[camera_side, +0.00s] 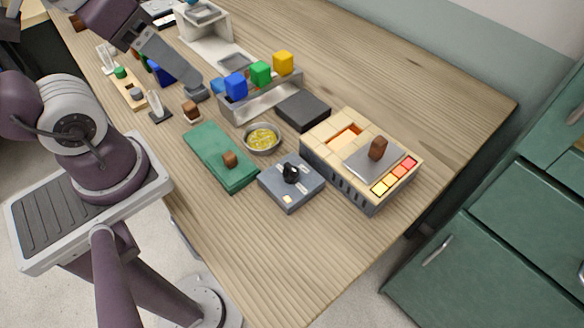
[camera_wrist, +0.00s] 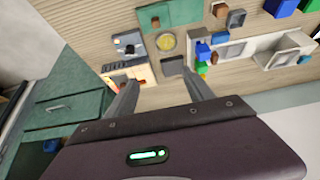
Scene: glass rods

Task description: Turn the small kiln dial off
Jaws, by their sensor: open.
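The small kiln (camera_side: 318,165) is a cream brick block with a glowing opening, a grey plate and a strip of yellow, orange and red squares on top. A blue-grey box (camera_side: 272,184) stands just left of it, with a black dial (camera_side: 291,173) and pale marks on top. In the wrist view the box (camera_wrist: 119,44) and part of the kiln (camera_wrist: 140,72) show beyond my left finger. My gripper (camera_wrist: 159,78) is open and empty, fingers spread. In the side view it hangs at the upper left, well away from the dial. The dial's exact setting is too small to read.
A green mat (camera_side: 212,152) with a brown block (camera_side: 229,159) and a dish of yellow bits (camera_side: 262,138) lie near the box. A dark slab (camera_side: 302,110) and a metal tray with colored cubes (camera_side: 261,73) stand behind. Bare table (camera_side: 290,245) lies in front.

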